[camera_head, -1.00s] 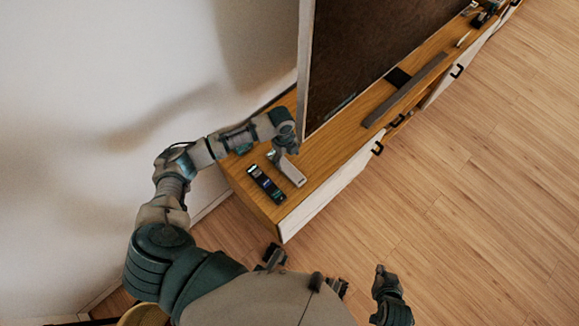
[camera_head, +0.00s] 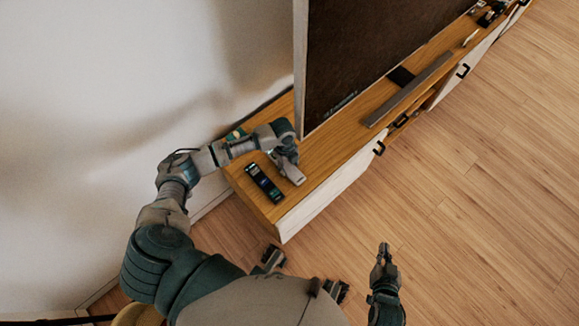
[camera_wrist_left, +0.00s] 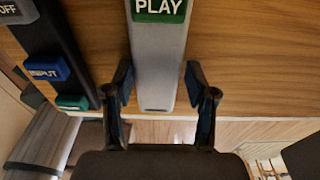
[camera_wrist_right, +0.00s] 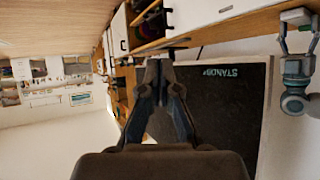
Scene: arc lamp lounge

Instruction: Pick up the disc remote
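A light grey remote with a green PLAY label, which looks like the disc remote (camera_head: 293,175), lies on the wooden cabinet top near its left end. It also shows in the left wrist view (camera_wrist_left: 160,62). My left gripper (camera_head: 284,160) is at its far end in the head view and hides that part. In the left wrist view my left gripper (camera_wrist_left: 158,80) is open, with one finger on each side of the remote and a small gap at each. My right gripper (camera_head: 383,250) is over the floor, away from the cabinet. Its fingertips (camera_wrist_right: 158,64) look closed together, with nothing between them.
A black remote with coloured buttons (camera_head: 264,184) lies close to the left of the grey one. A large dark screen (camera_head: 360,60) stands behind. A long grey bar (camera_head: 408,90) lies further right on the cabinet (camera_head: 325,165). The floor in front is clear.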

